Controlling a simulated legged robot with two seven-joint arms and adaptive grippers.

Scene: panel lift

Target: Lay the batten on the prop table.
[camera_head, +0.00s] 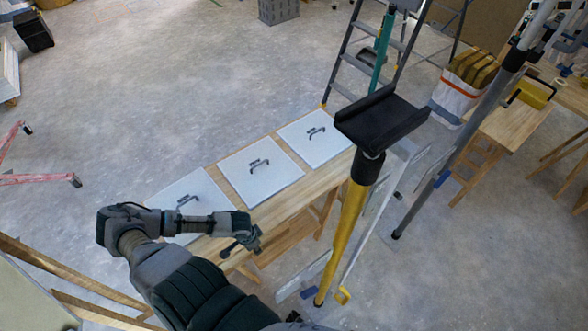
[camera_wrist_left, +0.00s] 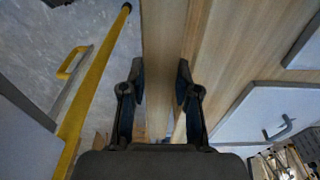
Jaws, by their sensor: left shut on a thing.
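My left gripper (camera_head: 248,238) is at the near edge of a wooden table (camera_head: 228,216) that carries white panels. In the left wrist view its two fingers (camera_wrist_left: 161,82) are shut on the batten (camera_wrist_left: 165,35), a narrow length of pale wood running away between them. The batten lies alongside the wooden tabletop (camera_wrist_left: 235,50); I cannot tell whether they touch. In the head view I cannot clearly tell the batten from the table's timber. Which table is the prop table is not certain from the frames. My right gripper is not in view.
Several white panels with dark handles (camera_head: 258,166) lie in a row on the table. A yellow prop with a black head (camera_head: 345,220) stands just right of it. Another wooden table (camera_head: 513,122) and a stepladder (camera_head: 378,60) stand further back.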

